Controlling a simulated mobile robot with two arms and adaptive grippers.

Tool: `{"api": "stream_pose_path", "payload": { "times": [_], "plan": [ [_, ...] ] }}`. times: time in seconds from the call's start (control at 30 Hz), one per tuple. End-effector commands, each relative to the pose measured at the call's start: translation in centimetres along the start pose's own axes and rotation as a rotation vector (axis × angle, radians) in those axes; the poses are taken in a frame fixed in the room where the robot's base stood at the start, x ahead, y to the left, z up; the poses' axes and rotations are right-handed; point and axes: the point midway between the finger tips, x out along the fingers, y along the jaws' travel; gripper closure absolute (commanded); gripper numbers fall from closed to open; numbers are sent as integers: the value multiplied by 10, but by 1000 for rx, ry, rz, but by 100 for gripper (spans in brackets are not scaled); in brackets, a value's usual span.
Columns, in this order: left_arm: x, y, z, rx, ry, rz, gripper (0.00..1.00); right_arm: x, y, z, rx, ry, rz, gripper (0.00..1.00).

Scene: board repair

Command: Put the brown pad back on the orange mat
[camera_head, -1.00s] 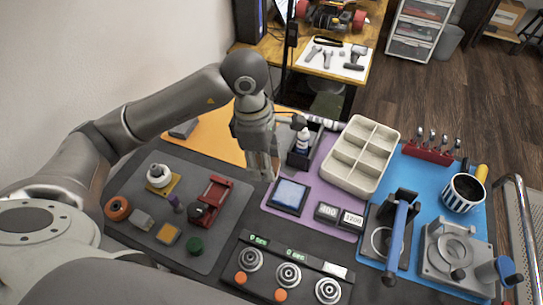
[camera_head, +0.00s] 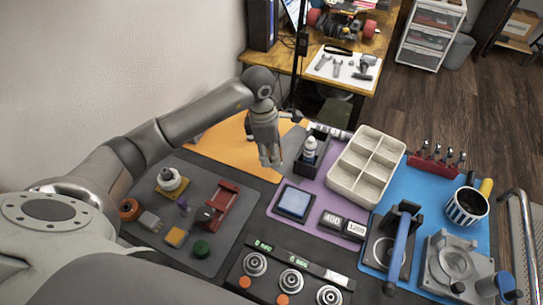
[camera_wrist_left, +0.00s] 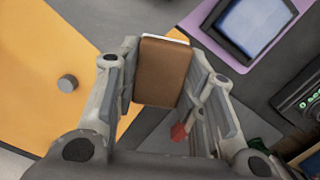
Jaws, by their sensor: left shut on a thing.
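My left gripper (camera_head: 270,163) is shut on the brown pad (camera_wrist_left: 163,72), a flat, rounded block that shows clearly between the fingers in the left wrist view. In the head view the pad is too small or hidden to make out. The gripper points down over the right end of the orange mat (camera_head: 228,135), near its front edge. The mat also fills the left of the left wrist view (camera_wrist_left: 40,50). The pad appears to be above the surface, but its exact height cannot be told. My right gripper is not in view.
A small grey cylinder (camera_wrist_left: 67,83) stands on the mat. A dark holder with a white bottle (camera_head: 309,150) is right of the gripper. A blue-screened device (camera_head: 294,202) lies in front. A grey mat (camera_head: 165,210) with several parts is at front left.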

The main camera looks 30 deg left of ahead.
Motion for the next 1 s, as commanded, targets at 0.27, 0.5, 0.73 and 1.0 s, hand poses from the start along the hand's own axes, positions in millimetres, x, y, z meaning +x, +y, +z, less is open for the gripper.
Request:
{"api": "stream_pose_path", "payload": {
  "times": [0.27, 0.5, 0.73, 1.0],
  "plan": [
    [22, 19, -2, 0, -1, 1, 82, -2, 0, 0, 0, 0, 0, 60],
    [46, 23, -5, -1, -1, -4, 82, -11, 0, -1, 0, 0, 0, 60],
    [59, 25, -7, 1, -1, 2, 82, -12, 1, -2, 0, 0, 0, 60],
    [64, 25, -8, 1, 0, 2, 82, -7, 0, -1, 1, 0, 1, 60]
  ]
}}
